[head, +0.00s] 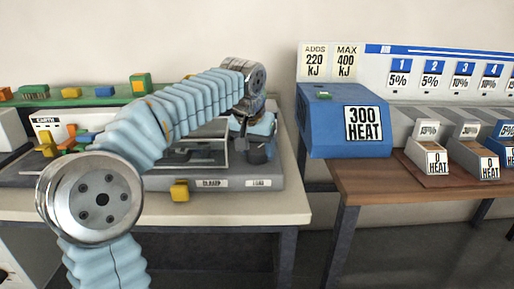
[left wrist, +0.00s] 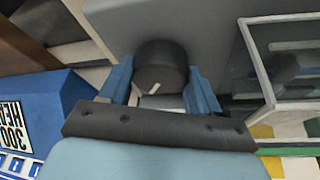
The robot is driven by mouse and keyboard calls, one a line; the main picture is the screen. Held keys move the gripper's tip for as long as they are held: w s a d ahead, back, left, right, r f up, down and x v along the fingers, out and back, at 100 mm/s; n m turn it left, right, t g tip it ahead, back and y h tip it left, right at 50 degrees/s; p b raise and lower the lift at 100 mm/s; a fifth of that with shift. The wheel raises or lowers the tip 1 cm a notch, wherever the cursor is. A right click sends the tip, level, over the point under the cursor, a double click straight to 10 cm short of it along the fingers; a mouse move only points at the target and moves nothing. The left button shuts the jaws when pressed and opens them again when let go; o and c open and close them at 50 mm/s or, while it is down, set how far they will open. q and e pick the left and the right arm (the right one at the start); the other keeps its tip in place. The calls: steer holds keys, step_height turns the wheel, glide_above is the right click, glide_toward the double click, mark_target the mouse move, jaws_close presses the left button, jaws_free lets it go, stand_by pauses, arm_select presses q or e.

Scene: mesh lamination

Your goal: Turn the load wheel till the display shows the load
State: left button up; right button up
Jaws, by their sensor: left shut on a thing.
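The load wheel is a dark round knob (left wrist: 160,62) with a pale mark, and in the head view the knob (head: 257,153) sits above the "LOAD" label (head: 258,183) on the grey machine (head: 225,184). My left gripper (head: 255,128) reaches down onto it. In the left wrist view the blue fingers of my left gripper (left wrist: 161,88) are shut on the knob, one on each side. A display with the load on it cannot be made out; my arm covers part of the machine. My right gripper is not in view.
A blue box (head: 345,125) reading "300 HEAT" stands on the brown table (head: 350,185) at right, beside several small heat-labelled boxes. A yellow block (head: 179,191) is at the machine's front, by "CLAMP". A clear-paned frame (left wrist: 285,62) is close beside my left gripper. A gap separates the tables.

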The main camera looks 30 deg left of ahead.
arm_select(q)
steer(key=shift+a+m+h, duration=0.1)
steer(key=shift+m+h, duration=0.55)
steer(key=shift+m, duration=1.05)
steer(key=shift+a+m+h, duration=0.1)
steer(key=shift+m+h, duration=0.55)
steer(key=shift+m, duration=1.05)
steer(key=o, duration=1.1)
steer(key=shift+c, duration=0.2)
steer(key=v, duration=1.3)
steer(key=shift+r, duration=0.4)
